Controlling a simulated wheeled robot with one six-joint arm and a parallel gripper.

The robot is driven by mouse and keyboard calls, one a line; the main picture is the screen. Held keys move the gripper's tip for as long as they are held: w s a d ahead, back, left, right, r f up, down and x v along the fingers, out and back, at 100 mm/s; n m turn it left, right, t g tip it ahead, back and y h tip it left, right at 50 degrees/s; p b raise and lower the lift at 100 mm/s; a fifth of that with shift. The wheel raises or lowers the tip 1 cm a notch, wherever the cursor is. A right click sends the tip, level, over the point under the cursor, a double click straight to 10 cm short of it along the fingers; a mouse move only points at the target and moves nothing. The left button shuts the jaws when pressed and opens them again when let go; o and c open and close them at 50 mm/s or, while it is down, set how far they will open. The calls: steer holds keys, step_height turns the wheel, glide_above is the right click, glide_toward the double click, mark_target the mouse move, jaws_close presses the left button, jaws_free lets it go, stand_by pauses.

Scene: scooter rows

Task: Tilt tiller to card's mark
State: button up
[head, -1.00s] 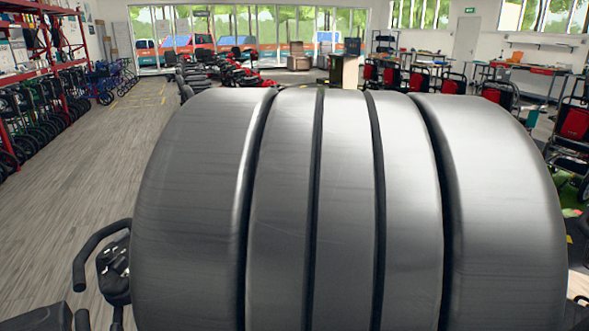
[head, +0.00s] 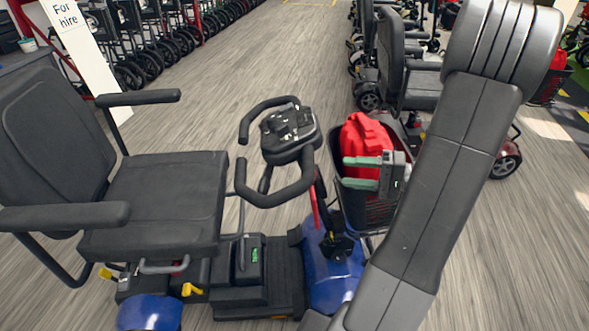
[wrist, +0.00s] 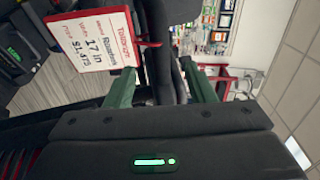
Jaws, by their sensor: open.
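The blue mobility scooter's tiller (head: 288,135) has a black console and looped handlebars, and leans up in front of the seat. My gripper (head: 350,173) is open, its green fingers pointing left at the tiller from over the front basket. In the head view a gap shows between the fingertips and the handlebar. In the wrist view my gripper (wrist: 160,88) has a dark bar of the tiller (wrist: 158,45) showing between and beyond its fingers. The tiller's pivot is partly hidden.
A black basket (head: 365,215) with a red bag (head: 362,135) sits close under my gripper. The scooter's seat (head: 155,200) with armrests is left of the tiller. Another scooter (head: 400,75) stands behind. Wooden floor (head: 240,60) is clear beyond the tiller.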

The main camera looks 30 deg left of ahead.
steer(key=x, duration=1.3)
steer(key=shift+s+f, duration=0.1)
steer(key=shift+d, duration=0.1)
jaws_close()
